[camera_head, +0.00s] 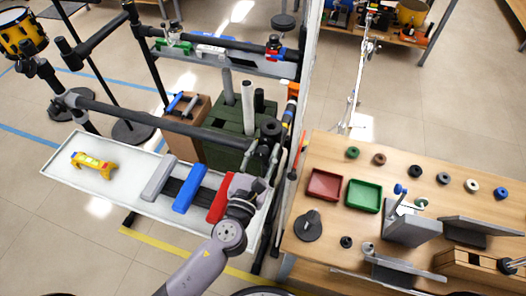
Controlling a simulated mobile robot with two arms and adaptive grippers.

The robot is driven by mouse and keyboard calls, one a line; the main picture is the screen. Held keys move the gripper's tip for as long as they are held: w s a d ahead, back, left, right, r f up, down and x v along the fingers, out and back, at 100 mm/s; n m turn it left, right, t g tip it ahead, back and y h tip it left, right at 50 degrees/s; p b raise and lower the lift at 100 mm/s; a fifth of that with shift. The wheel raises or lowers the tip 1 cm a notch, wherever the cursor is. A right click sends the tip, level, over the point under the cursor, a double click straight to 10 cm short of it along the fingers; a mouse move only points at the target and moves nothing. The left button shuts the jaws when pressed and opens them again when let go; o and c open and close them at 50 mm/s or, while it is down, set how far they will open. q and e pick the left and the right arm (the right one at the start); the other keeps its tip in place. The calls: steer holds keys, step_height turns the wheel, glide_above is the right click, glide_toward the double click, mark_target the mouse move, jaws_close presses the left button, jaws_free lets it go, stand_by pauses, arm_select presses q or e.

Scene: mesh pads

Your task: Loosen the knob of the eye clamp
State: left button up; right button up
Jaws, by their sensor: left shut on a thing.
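My left gripper (267,158) reaches up from the bottom centre to the right end of a dark horizontal bar (165,121). A black clamp-like part (270,130) sits at that bar end, just above my gripper; it appears to be the eye clamp. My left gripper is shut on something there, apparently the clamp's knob. The fingers and wrist hide most of the knob, and its exact shape is too small to tell. My right gripper is not in view.
A white tray (75,185) below the bar holds a yellow tool (93,165) and grey, blue and red blocks. Green crates (225,135) stand behind. A thin partition (306,80) rises close right of my gripper. The wooden table (320,255) beyond carries red and green trays.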

arm_select(q)
steer(key=n+b, duration=0.2)
steer(key=n, duration=0.4)
steer(key=shift+f+n, duration=0.1)
steer(key=shift+n, duration=0.2)
steer(key=n+b, duration=0.1)
steer(key=n, duration=0.5)
steer(key=shift+b, duration=0.4)
steer(key=n, duration=0.5)
steer(key=shift+a+n+b, duration=0.1)
steer(key=shift+n+b, duration=0.2)
steer(key=shift+n, duration=0.1)
steer(key=n, duration=0.5)
steer(key=shift+n, duration=0.3)
steer(key=o, duration=1.2)
